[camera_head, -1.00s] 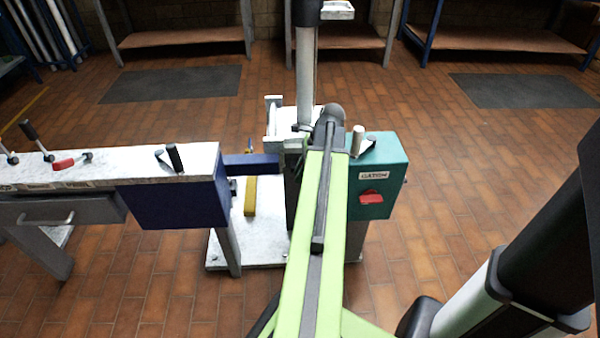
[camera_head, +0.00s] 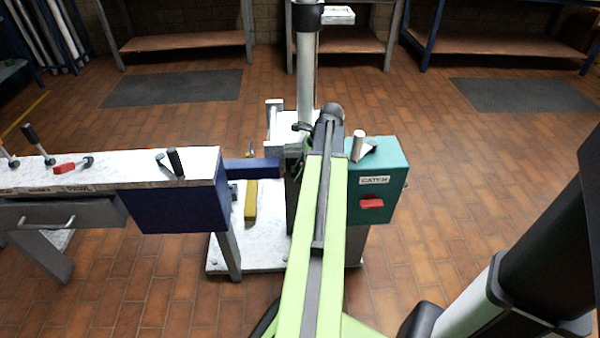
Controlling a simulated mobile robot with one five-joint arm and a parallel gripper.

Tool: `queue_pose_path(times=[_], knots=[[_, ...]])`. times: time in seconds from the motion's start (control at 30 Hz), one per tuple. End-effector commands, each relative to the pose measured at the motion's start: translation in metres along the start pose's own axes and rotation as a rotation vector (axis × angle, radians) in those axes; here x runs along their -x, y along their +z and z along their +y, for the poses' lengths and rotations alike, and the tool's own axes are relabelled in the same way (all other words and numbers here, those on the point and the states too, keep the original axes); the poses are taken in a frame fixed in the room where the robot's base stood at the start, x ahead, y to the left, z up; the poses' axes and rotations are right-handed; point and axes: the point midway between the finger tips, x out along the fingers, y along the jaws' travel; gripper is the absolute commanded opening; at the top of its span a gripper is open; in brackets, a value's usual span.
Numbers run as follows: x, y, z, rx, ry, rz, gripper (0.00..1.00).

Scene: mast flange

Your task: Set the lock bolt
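My green arm reaches forward over the mast stand, and its dark far end lies near the foot of the pale upright mast (camera_head: 305,75). A small dark part, perhaps of my gripper (camera_head: 301,127), shows just left of the arm's end against the mast's foot. Its fingers cannot be made out. Right of the arm is a teal box (camera_head: 392,190) labelled CATCH, with a red switch (camera_head: 371,203) on its front and a pale upright peg (camera_head: 358,145) on top. No part can be surely picked out as the lock bolt; my arm hides part of the stand.
A white-topped bench (camera_head: 110,170) with several levers and a drawer stands at left, ending in a dark blue box (camera_head: 180,208). A blue bar (camera_head: 250,168) spans from there towards the mast. A yellow piece (camera_head: 251,202) is on the white base plate (camera_head: 222,258). Open tiled floor lies behind and right.

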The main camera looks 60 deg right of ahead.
Motion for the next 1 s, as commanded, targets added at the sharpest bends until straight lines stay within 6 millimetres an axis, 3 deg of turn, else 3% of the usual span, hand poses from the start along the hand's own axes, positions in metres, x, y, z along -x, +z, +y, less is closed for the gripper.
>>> queue_pose_path(times=[0.27,0.37,1.0], knots=[[0.001,0.001,0.001,0.0,0.003,0.0,0.44],[0.009,0.002,0.001,0.0,0.003,0.0,0.44],[0.156,0.003,0.0,0.0,0.002,0.0,0.44]])
